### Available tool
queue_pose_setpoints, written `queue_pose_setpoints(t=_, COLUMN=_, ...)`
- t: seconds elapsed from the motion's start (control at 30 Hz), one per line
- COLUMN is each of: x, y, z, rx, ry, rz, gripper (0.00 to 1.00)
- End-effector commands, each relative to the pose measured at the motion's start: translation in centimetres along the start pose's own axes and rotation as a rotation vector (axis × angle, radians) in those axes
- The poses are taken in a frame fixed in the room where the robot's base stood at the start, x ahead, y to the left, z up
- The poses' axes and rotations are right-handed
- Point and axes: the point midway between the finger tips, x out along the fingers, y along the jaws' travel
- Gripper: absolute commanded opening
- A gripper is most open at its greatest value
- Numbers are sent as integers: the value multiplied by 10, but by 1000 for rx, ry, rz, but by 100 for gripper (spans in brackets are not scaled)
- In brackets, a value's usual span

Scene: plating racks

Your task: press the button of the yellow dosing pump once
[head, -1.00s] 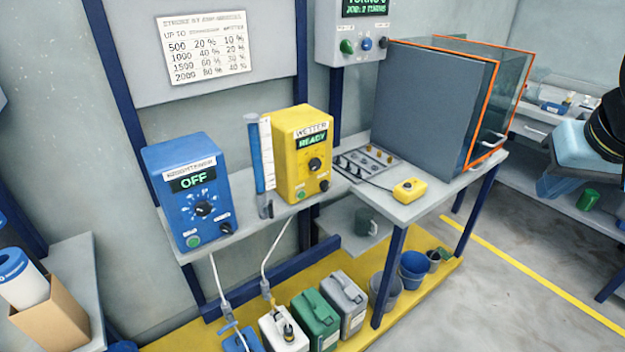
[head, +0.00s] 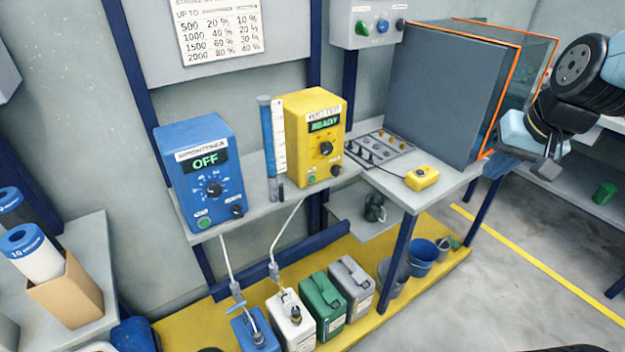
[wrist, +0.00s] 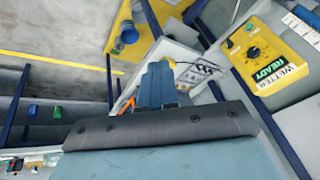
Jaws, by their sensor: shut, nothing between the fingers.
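The yellow dosing pump (head: 303,146) stands on the wall shelf in the head view. Its label reads WETTER and its display reads READY. A black dial is on its front, with a green button (head: 312,180) at the lower left and a black knob (head: 336,171) at the lower right. The pump also shows tilted at the upper right of the wrist view (wrist: 285,37). My gripper (head: 545,172) is at the right of the head view, well apart from the pump, beyond the bench. It is shut and empty. It also shows in the wrist view (wrist: 160,82).
A blue pump (head: 180,155) reading OFF stands left of the yellow one, with a clear blue measuring tube (head: 271,135) between them. A small yellow box (head: 421,178) lies on the bench (head: 405,195). A grey, orange-edged enclosure (head: 440,90) stands between my gripper and the wall.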

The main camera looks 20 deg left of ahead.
Motion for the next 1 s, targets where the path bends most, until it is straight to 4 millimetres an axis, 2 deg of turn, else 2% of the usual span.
queue_pose_setpoints(t=0.03, x=17, y=-6, z=-4, rx=0, ry=-24, rz=-9, gripper=0)
queue_pose_setpoints(t=0.2, x=65, y=-24, z=-15, rx=19, ry=-69, rz=-23, gripper=0)
queue_pose_setpoints(t=0.43, x=134, y=-46, z=-19, rx=37, ry=-118, rz=3, gripper=0)
queue_pose_setpoints(t=0.7, x=214, y=-65, z=-9, rx=35, ry=-144, rz=87, gripper=0)
queue_pose_setpoints(t=1.0, x=291, y=-74, z=9, rx=-7, ry=-113, rz=230, gripper=0)
